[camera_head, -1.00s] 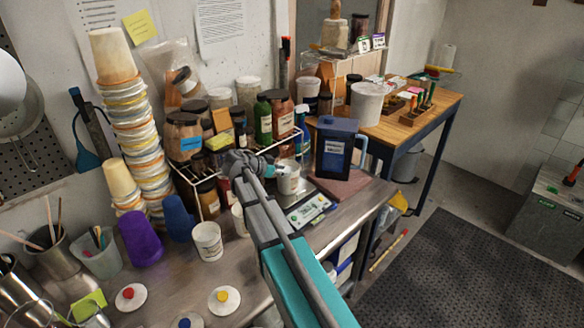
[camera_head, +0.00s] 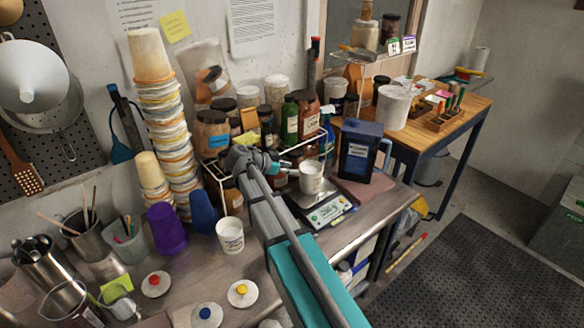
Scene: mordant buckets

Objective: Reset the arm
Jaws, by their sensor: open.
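My arm reaches up from the bottom over the workbench (camera_head: 185,265). My gripper (camera_head: 278,167) is at its far end, small and partly hidden by my own wrist. It is open, with nothing seen between its fingers. It is left of a white cup (camera_head: 311,179), with a small gap between them in the picture.
A wire rack with several jars (camera_head: 212,136) stands behind my gripper. A dark blue jug (camera_head: 360,152) is right of the scale. Tall stacked tubs (camera_head: 165,110), a purple cup (camera_head: 166,230) and a white labelled cup (camera_head: 230,235) are on the left.

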